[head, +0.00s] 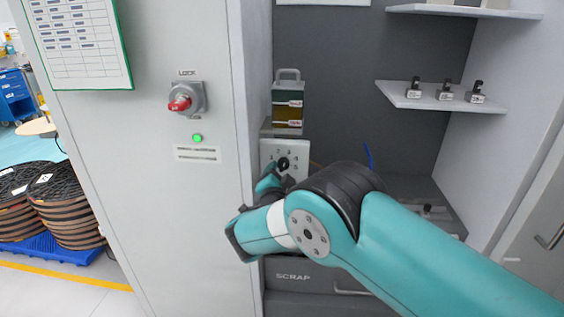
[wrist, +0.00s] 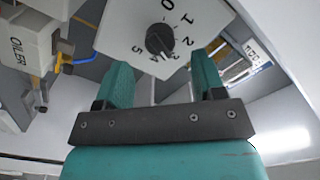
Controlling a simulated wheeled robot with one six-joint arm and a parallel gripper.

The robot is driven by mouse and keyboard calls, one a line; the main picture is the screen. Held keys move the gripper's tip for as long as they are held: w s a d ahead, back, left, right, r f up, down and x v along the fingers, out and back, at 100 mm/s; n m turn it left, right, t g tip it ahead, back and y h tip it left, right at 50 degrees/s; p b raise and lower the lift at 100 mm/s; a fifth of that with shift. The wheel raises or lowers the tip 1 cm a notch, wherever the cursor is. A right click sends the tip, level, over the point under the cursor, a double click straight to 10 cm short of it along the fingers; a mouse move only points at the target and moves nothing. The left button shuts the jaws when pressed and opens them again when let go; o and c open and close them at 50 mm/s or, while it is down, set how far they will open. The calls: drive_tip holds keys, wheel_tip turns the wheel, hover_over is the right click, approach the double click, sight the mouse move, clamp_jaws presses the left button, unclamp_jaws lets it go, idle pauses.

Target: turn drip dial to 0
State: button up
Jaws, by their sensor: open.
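The drip dial (wrist: 160,40) is a round black knob on a white plate (wrist: 125,28) marked 0 to 5. In the wrist view its pale mark appears to point to the lower right, near 3 or 4, but this is too small to be sure. The dial also shows in the head view (head: 283,163), on the plate below the oil reservoir (head: 287,103). My gripper (wrist: 161,66) is open and empty. Its fingers lie to either side of the line to the dial, with the knob beyond their tips. In the head view my gripper (head: 271,180) is just below the dial, partly hidden by my arm.
A cabinet panel with a red lock switch (head: 180,104) and green light (head: 198,138) stands left of the niche. A shelf (head: 430,99) with small black-topped parts is at right. A scrap drawer (head: 300,276) lies below. A blue tube (head: 369,157) rises behind my arm.

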sight(282, 168)
drive_tip(key=shift+w+d+p, duration=0.1)
drive_tip(key=shift+w+p, duration=0.25)
drive_tip(key=shift+w, duration=1.8)
drive_tip(key=c, duration=0.9)
